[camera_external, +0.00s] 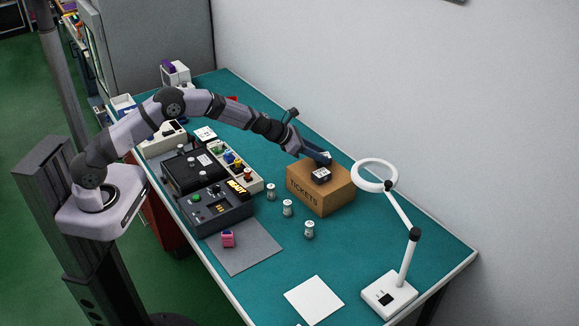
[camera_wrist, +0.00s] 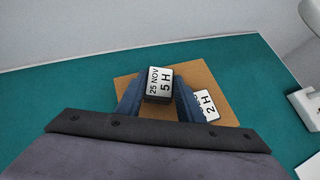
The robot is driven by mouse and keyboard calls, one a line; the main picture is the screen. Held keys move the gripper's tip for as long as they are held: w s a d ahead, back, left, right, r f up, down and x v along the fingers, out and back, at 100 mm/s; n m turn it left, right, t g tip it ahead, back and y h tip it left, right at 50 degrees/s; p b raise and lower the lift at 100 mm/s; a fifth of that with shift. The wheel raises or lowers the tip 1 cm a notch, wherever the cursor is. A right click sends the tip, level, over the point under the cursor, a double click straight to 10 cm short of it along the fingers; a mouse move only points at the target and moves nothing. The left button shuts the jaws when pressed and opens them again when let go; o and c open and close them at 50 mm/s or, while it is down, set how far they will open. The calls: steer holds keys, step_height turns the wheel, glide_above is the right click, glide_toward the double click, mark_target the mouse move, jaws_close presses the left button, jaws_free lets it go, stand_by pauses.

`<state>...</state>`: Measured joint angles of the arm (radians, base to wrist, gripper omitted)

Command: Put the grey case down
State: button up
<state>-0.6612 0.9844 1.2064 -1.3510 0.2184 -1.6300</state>
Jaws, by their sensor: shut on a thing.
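My gripper (camera_external: 316,156) is shut on a dark grey case with a white label (camera_wrist: 158,83), reading "25 NOV 5 H" in the wrist view. The case is over the top of a brown cardboard box marked TICKETS (camera_external: 305,191); I cannot tell whether it touches the box. In the external view the held case (camera_external: 323,157) is partly hidden by the fingers. A second dark case with a white label (camera_external: 320,175) lies on the box's near side; in the wrist view its label (camera_wrist: 206,105) ends in "2 H" and a blue finger partly covers it.
Several small jars (camera_external: 287,208) stand left of the box. A black rack with a control panel (camera_external: 215,206), a grey mat (camera_external: 243,247) and a pink item (camera_external: 228,239) lie further left. A white ring lamp (camera_external: 389,294) stands at right. The teal bench between box and lamp is clear.

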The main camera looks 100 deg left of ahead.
steer(key=shift+f, duration=0.4)
steer(key=shift+f, duration=0.2)
steer(key=o, duration=0.8)
steer(key=shift+r, duration=0.2)
steer(key=shift+s+d+r+b, duration=0.15)
steer(key=shift+s+r+b, duration=0.2)
steer(key=shift+s+b, duration=0.2)
steer(key=b+v, duration=0.2)
steer(key=v, duration=0.8)
steer(key=shift+s+d+r+b, duration=0.1)
steer(key=shift+s+r+b, duration=0.15)
steer(key=shift+b, duration=0.1)
